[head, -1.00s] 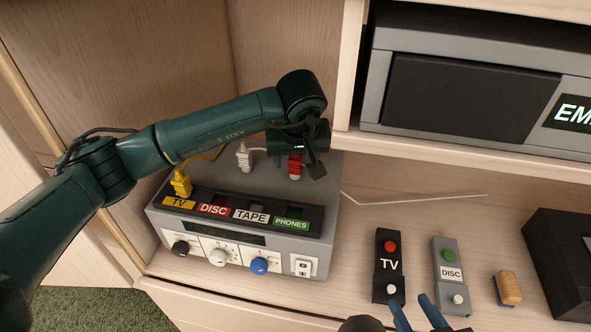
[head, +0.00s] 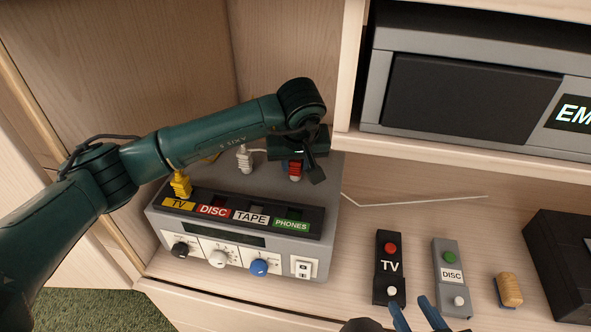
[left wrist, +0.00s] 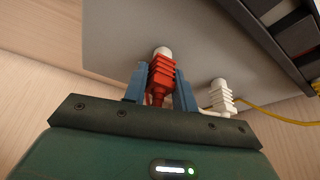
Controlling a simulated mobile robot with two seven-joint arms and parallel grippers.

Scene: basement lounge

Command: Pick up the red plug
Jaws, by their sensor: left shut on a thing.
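The red plug (left wrist: 162,73) has a ribbed red body and a white end. In the left wrist view it stands between the two blue fingers of my left gripper (left wrist: 160,80), which is shut on it. In the head view the red plug (head: 295,168) shows only partly below my left gripper (head: 303,172), over the back of the grey box's top. I cannot tell whether the plug touches the box. My right gripper (head: 410,306) is at the bottom edge of the head view, its blue fingers apart and empty.
The grey switch box (head: 325,200) has labelled sockets, with a yellow plug (head: 181,186) at TV. A white plug (head: 244,160) stands close to the left of my left gripper. Two remotes (head: 389,268) (head: 450,275) and a wooden-backed brush (head: 509,290) lie on the shelf.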

